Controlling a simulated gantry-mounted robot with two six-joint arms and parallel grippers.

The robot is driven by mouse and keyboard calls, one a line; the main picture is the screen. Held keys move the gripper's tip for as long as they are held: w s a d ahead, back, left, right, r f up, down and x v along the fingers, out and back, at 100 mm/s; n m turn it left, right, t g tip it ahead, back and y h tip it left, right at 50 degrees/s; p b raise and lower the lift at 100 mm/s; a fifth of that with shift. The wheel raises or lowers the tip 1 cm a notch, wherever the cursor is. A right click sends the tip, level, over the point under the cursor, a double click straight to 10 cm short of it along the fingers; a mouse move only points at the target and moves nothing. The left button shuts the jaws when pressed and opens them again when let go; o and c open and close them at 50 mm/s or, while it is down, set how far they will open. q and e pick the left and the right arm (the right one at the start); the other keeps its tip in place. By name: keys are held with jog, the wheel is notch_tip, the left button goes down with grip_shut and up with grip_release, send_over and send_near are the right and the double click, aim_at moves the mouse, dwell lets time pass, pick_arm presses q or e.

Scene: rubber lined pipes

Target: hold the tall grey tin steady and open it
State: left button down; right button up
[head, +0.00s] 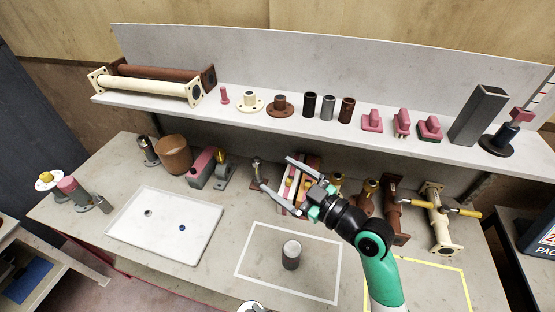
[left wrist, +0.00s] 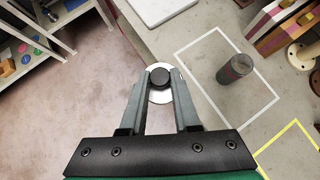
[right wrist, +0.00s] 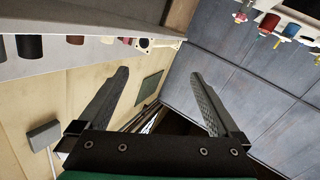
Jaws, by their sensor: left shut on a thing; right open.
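The grey tin (head: 291,255) stands upright inside a white taped rectangle on the bench. It also shows in the left wrist view (left wrist: 235,70), to the right of my left gripper and apart from it. My left gripper (left wrist: 161,75) is shut on the dark knob of a round, pale lid-like disc (left wrist: 156,97), which shows at the bottom edge of the head view (head: 250,307). My right gripper (head: 271,169) is open and empty, raised towards the back of the bench, away from the tin. I cannot tell whether the tin's top is open.
A white tray (head: 130,245) lies left of the tin. A shelf (head: 240,118) with pipes and flanges runs behind. Bare bench surrounds the tin.

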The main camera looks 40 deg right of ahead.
jog(key=a+r+t, duration=0.2)
jog(key=r, duration=0.6)
jog(key=a+r+t, duration=0.1)
jog(key=a+r, duration=0.2)
jog(key=r, duration=0.6)
jog(key=s+a+r+m+t, duration=0.1)
jog(key=s+r+t, duration=0.1)
jog(key=r, duration=0.5)
jog(key=s+a+r+m+t, duration=0.1)
jog(key=s+a+r+t, duration=0.1)
jog(key=s+r, duration=0.2)
jog(key=s+a+r+m+t, duration=0.1)
jog(key=s+a+r+t, duration=0.1)
jog(key=r, duration=0.8)
jog(key=shift+s+a+t, duration=0.2)
jog(key=shift+s+t, duration=0.3)
jog(key=shift+s, duration=0.25)
